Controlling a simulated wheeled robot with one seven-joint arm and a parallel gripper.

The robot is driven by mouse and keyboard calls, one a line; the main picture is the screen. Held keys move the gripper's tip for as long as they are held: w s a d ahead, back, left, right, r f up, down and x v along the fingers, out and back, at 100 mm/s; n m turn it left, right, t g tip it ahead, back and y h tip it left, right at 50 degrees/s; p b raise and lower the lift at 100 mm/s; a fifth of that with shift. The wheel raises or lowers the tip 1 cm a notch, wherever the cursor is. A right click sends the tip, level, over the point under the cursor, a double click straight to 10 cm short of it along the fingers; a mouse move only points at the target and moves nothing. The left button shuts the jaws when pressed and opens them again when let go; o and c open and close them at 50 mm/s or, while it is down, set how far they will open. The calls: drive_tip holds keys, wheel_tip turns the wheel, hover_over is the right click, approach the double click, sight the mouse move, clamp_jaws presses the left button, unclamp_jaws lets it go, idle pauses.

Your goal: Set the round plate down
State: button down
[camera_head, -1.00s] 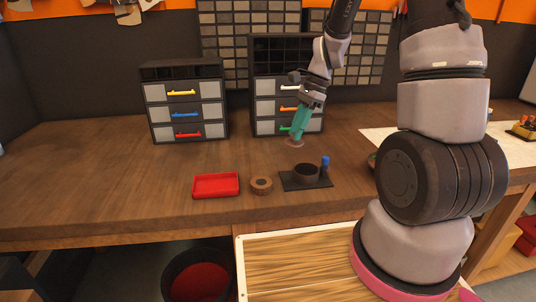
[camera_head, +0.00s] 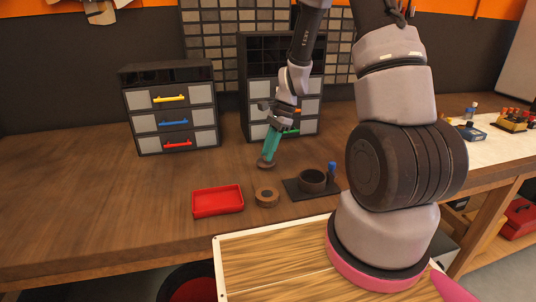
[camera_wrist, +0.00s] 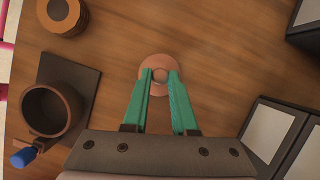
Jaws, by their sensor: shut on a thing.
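The round plate is a small pinkish-brown disc (camera_head: 265,165) with a raised middle. My gripper (camera_head: 268,157) is shut on that middle with its green fingers, pointing down and slightly tilted in the head view. In the wrist view the plate (camera_wrist: 157,60) lies across the tips of my gripper (camera_wrist: 160,76), and its near part is partly hidden by the fingers. The plate is over the wooden bench (camera_head: 80,200), low and close to its top. I cannot tell whether it touches the wood.
Drawer cabinets (camera_head: 172,107) stand behind. Bare wood surrounds the plate.

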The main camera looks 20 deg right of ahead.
drive_tip(key=shift+f, duration=0.6)
drive_tip(key=shift+f, duration=0.15)
drive_tip(key=c, duration=0.7)
unclamp_jaws()
drive_tip(key=v, duration=1.2)
drive_tip(key=s+r+n+t+h, duration=0.1)
drive_tip(key=s+r+n+t, duration=0.35)
drive_tip(key=r, duration=0.95)
drive_tip(key=s+r+n+t+h, duration=0.1)
drive_tip(key=s+r+n+t, duration=0.3)
drive_tip(key=s+r, duration=0.6)
drive_tip(key=shift+s+d+n, duration=0.25)
drive_tip(key=shift+s+n, duration=1)
drive_tip(key=shift+s, duration=0.8)
